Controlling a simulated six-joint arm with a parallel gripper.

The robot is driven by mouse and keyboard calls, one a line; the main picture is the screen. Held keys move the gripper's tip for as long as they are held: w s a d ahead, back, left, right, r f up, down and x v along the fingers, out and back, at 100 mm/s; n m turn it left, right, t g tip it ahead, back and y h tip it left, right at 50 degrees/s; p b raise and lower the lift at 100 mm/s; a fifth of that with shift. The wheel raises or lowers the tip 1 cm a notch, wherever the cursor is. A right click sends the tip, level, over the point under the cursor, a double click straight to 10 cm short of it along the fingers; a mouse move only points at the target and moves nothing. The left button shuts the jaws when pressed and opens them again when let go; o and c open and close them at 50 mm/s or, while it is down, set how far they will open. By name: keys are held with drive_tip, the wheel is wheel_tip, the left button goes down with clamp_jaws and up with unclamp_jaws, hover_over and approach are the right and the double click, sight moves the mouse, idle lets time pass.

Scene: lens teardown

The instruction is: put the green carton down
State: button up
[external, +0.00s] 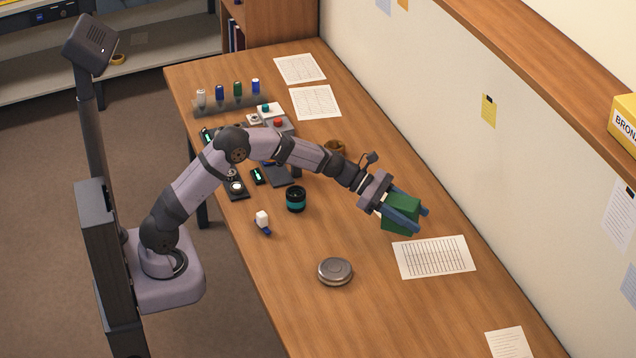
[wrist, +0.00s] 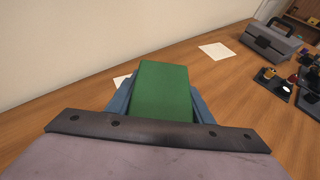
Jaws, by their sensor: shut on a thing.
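The green carton (external: 401,212) is between the blue fingers of my gripper (external: 405,214), which is shut on it. In the external view it is at the right side of the table, near the wall and just above and left of a lined sheet. I cannot tell whether its underside touches the table. In the wrist view the green carton (wrist: 163,90) fills the middle, with the blue fingers (wrist: 198,104) showing at its sides. Its lower end is hidden behind my gripper's body.
A lined sheet (external: 434,257) lies beside the carton. A round metal tin (external: 335,271), a dark cup with a teal band (external: 296,199) and a white-topped item (external: 262,220) stand to the left. The wooden table (external: 420,315) is bare toward the front. The wall runs along the right.

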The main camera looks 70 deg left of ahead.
drive_tip(key=shift+f, duration=3.55)
drive_tip(key=shift+f, duration=0.1)
drive_tip(key=shift+f, duration=0.1)
drive_tip(key=o, duration=1.1)
drive_tip(key=shift+r, duration=0.2)
drive_tip(key=shift+a, duration=0.1)
drive_tip(key=b+v, duration=0.1)
drive_tip(key=v, duration=1)
drive_tip(key=shift+s+a, duration=0.1)
drive_tip(key=shift+s, duration=0.05)
drive_tip(key=shift+s+a+r, duration=0.1)
drive_tip(key=shift+s+a, duration=0.1)
drive_tip(key=shift+s, duration=0.05)
